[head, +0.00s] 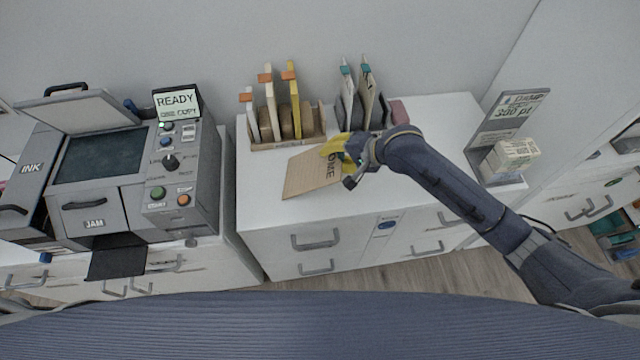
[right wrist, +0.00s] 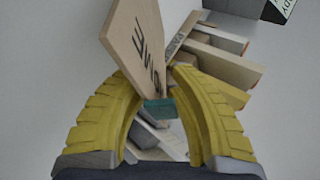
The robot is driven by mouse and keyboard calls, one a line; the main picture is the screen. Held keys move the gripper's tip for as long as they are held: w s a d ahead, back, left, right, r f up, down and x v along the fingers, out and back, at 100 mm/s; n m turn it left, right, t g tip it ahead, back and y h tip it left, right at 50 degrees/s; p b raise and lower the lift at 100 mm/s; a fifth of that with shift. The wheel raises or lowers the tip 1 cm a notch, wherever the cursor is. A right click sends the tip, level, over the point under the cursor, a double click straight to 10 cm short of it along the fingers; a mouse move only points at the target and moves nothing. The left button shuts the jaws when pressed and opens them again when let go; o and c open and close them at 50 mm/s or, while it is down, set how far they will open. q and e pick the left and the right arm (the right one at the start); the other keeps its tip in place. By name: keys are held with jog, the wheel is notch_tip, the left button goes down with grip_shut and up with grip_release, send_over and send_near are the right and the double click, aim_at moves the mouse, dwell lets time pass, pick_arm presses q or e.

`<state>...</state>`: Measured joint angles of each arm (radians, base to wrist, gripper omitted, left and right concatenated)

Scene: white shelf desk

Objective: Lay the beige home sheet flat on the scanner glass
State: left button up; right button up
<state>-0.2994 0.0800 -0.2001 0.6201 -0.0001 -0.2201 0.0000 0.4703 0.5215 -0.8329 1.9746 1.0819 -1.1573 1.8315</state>
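The beige home sheet (head: 310,172), with dark letters ending in "OME", is held tilted above the white desk top in the head view. It also shows in the right wrist view (right wrist: 135,40), rising between the fingers. My right gripper (head: 340,150) has yellow fingers shut on the sheet near its teal tab (right wrist: 160,108). The scanner glass (head: 100,155) is a dark pane on the grey machine at the left, with its lid (head: 80,108) raised. The sheet is well to the right of the glass. My left gripper is not in view.
A wooden rack (head: 290,140) with several upright folders stands at the back of the desk, beside a second group of folders (head: 360,90). The machine's panel (head: 170,165) and "READY" display (head: 177,102) stand between glass and desk. The desk's left front is clear.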

aim_at(343, 154)
jog(key=shift+o, duration=0.2)
jog(key=shift+v, duration=4)
